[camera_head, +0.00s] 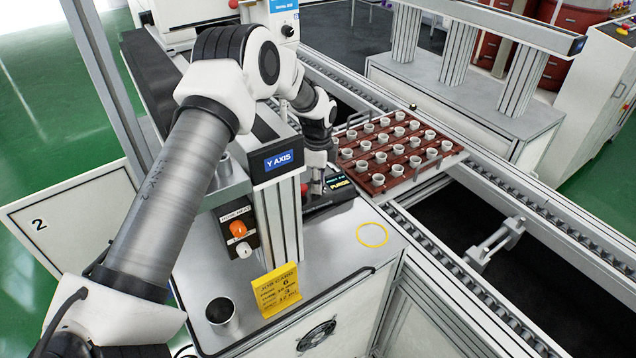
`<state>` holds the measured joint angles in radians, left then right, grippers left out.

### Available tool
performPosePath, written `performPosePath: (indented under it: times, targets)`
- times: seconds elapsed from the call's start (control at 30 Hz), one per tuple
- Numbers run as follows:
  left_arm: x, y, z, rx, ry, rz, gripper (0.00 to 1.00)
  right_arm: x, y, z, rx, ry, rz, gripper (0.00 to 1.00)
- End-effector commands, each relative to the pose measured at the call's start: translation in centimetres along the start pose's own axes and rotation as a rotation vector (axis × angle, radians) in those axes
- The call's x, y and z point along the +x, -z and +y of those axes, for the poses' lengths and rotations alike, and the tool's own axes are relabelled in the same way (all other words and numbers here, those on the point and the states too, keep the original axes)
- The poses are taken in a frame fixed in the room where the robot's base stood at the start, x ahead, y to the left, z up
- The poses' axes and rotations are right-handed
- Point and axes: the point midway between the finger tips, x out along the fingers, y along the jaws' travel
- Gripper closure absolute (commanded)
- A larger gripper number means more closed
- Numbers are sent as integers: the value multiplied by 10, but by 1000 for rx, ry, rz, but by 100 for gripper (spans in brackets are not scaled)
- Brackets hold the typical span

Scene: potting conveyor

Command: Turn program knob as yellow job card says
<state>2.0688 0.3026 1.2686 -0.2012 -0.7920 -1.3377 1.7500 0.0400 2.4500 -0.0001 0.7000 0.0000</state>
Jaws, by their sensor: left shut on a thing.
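The yellow job card (278,290) stands on the grey cabinet top near the front. It shows a 6 and a 3 on separate lines, and a last line that seems to read 12 ml; the small print is hard to read. A dark control panel with a lit display (343,184), which shows the word PURGE, sits behind the Y AXIS post. My left gripper (316,187) points down at this panel, just left of the display. It is shut on the program knob, which its fingers hide. My right gripper is out of view.
The Y AXIS post (280,215) stands close in front of the gripper. A box with an orange knob (238,228) and a white knob is beside it. A metal cup (221,313) and a yellow ring (373,235) are on the cabinet top. A red-brown tray (375,185) of white cups sits on the conveyor.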

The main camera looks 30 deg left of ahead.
Motion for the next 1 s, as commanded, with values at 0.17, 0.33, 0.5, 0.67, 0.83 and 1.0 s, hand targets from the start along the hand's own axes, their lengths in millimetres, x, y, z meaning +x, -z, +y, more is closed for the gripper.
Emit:
performPosePath:
  times: [0.17,0.33,0.5,0.67,0.83,1.0]
  targets:
    - [0,0,-1,64,2,0,100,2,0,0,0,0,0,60]
    - [-1,0,-1,92,2,0,100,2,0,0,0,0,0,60]
    - [-1,0,-1,96,2,0,100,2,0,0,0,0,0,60]
    - [-1,0,-1,96,2,0,100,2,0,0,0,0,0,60]
    - [-1,0,-1,95,2,0,50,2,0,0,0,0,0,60]
    - [-1,0,0,95,1,0,50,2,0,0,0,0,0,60]
